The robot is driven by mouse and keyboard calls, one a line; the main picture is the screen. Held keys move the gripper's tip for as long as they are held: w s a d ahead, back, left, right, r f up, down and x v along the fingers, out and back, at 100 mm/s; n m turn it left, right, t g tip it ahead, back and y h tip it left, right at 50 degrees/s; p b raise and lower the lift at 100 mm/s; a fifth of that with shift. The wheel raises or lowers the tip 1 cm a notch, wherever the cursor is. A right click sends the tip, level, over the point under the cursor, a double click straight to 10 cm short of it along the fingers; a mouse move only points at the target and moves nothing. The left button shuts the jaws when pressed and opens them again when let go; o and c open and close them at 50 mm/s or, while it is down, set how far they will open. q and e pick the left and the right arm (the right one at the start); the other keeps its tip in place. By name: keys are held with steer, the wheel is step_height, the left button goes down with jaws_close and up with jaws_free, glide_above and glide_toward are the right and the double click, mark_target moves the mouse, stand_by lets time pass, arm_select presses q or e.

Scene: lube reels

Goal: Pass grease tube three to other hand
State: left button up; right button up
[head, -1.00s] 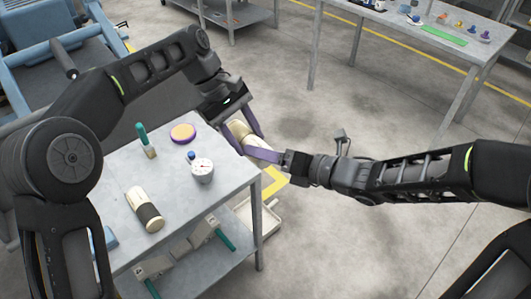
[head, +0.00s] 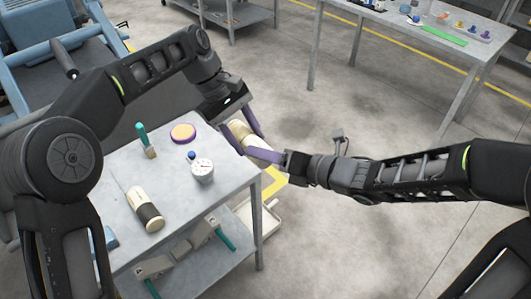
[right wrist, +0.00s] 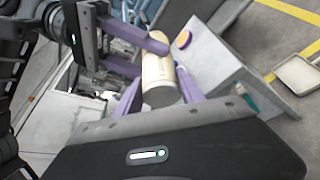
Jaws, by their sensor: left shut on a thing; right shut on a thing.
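A cream grease tube (head: 238,136) is held between my two grippers, just beyond the right edge of the near table. My left gripper (head: 240,128) has its purple fingers shut on the tube from the upper left. My right gripper (head: 246,146) has its purple fingers shut on the same tube from the right. In the right wrist view the tube (right wrist: 159,82) stands between both pairs of purple fingers, and its near end faces the camera. The fingers hide parts of it. Another cream tube with a dark band (head: 146,209) lies on the table.
The near grey table (head: 188,222) also holds a white gauge (head: 202,171), a brush with a green handle (head: 146,141) and a round purple-edged tan disc (head: 183,133). A pale tray (head: 266,222) sits low beside the table. Open floor lies to the right.

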arm_select(q)
steer(key=o, duration=1.5)
